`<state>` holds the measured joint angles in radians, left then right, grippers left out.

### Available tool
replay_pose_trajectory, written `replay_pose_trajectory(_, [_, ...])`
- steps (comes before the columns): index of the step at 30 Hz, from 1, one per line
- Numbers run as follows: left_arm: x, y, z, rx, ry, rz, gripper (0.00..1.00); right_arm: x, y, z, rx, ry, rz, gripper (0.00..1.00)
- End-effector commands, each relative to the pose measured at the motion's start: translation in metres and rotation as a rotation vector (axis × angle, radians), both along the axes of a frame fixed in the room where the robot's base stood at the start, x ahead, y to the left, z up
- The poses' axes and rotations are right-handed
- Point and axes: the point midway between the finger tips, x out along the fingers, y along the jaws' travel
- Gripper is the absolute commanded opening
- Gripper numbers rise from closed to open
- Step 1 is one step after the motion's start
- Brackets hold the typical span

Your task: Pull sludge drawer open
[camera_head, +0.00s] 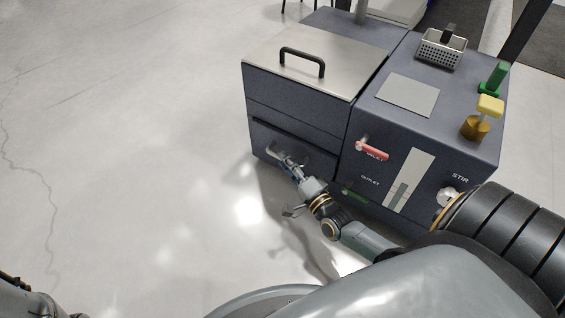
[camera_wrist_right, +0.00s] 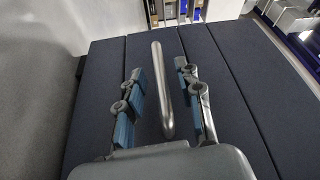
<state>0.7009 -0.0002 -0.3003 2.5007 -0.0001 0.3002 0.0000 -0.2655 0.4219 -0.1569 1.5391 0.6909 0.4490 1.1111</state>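The sludge drawer (camera_head: 262,137) is the low dark blue-grey front panel at the left of the machine, below a dark slot. It looks flush with the body. My right gripper (camera_head: 286,162) reaches its front from below. In the right wrist view, a silver bar handle (camera_wrist_right: 161,85) runs lengthwise between the two blue-padded fingers of the right gripper (camera_wrist_right: 160,82). The fingers are open, one on each side of the bar, with visible gaps. Whether the bar is fully within their depth is hard to tell. My left gripper is out of view; only a dark arm part shows at the lower left.
Above the drawer is a steel lid (camera_head: 318,58) with a black handle (camera_head: 302,58). To the right are a red inlet lever (camera_head: 374,150), a green outlet lever (camera_head: 355,195) and a STIR knob (camera_head: 449,197). A perforated basket (camera_head: 441,50) stands on top. The floor left is clear.

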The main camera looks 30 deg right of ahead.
Motion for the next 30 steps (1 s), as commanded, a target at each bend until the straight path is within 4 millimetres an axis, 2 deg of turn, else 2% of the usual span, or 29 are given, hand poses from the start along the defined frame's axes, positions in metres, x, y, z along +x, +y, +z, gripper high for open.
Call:
replay_pose_trajectory(1, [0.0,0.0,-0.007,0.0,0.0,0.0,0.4,0.007,0.0,-0.002,0.001,-0.002,-0.001,0.36])
replay_pose_trajectory(6, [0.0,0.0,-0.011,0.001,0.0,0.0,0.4,0.02,0.0,0.0,0.0,0.0,0.0,0.36])
replay_pose_trajectory(15, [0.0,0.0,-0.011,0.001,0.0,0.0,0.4,0.023,0.0,0.002,0.0,0.001,0.0,0.36])
replay_pose_trajectory(16, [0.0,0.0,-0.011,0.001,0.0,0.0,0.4,0.022,0.0,0.002,0.0,0.001,0.0,0.34])
replay_pose_trajectory(21, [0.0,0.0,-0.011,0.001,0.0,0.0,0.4,0.022,0.0,0.002,0.0,0.001,0.0,0.0])
replay_pose_trajectory(30, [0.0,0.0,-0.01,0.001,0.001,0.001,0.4,0.022,0.001,0.002,0.0,0.001,0.0,0.0])
